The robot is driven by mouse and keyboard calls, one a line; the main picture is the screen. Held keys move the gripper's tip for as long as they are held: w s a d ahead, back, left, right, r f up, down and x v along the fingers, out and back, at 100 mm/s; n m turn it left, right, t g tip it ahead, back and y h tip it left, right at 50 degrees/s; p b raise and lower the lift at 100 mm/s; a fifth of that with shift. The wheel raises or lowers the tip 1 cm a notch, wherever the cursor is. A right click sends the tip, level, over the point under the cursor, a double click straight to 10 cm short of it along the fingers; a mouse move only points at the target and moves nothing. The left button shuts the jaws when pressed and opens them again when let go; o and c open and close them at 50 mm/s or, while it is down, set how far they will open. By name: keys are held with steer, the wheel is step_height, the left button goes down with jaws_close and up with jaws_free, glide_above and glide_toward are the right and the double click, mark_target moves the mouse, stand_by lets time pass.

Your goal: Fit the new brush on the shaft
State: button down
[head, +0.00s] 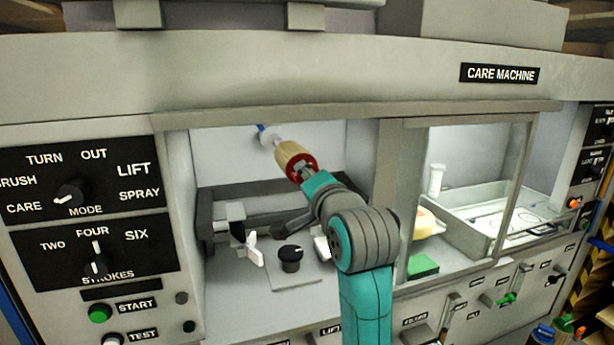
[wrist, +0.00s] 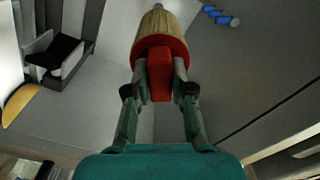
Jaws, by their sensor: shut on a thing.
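The brush, a tan bristle cylinder with a red base, is in my gripper. In the head view the brush (head: 293,158) points up and left toward the back wall of the machine's left bay. My gripper (head: 304,172) is shut on its red end. In the wrist view the brush (wrist: 160,35) points away from me, with the gripper fingers (wrist: 160,85) on both sides of a red tab. A small metal tip (wrist: 158,7) shows beyond the bristles; I cannot tell if it is the shaft.
The care machine's bay holds a black knob (head: 291,256) and a white clamp-like part (head: 246,245) below the brush. A mode panel (head: 80,190) stands left.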

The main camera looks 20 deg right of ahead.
steer(key=shift+w, duration=3.25)
steer(key=c, duration=0.9)
jaws_free()
steer(key=s, duration=1.2)
